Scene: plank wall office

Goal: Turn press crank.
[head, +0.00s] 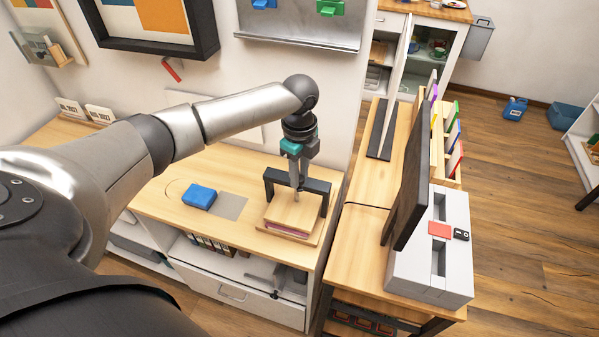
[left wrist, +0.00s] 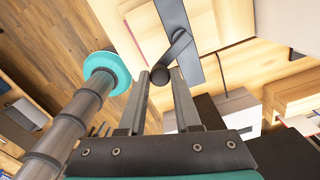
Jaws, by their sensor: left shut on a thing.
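The press stands on the wooden sideboard, with a dark arched frame (head: 318,186) over a wooden plate (head: 296,212) and a base board. In the left wrist view the crank (left wrist: 176,48) is a dark arm on top of the grey crossbar (left wrist: 181,30), ending in a round dark knob (left wrist: 160,76). My left gripper (head: 298,186) points down over the press from above. Its fingers, also in the left wrist view (left wrist: 163,84), are shut on the crank's knob. In the head view my gripper hides the crank. My right gripper is not in view.
A desk with a monitor (head: 412,185) and a light grey box (head: 432,262) stands close on the right. The wall is just behind the sideboard.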

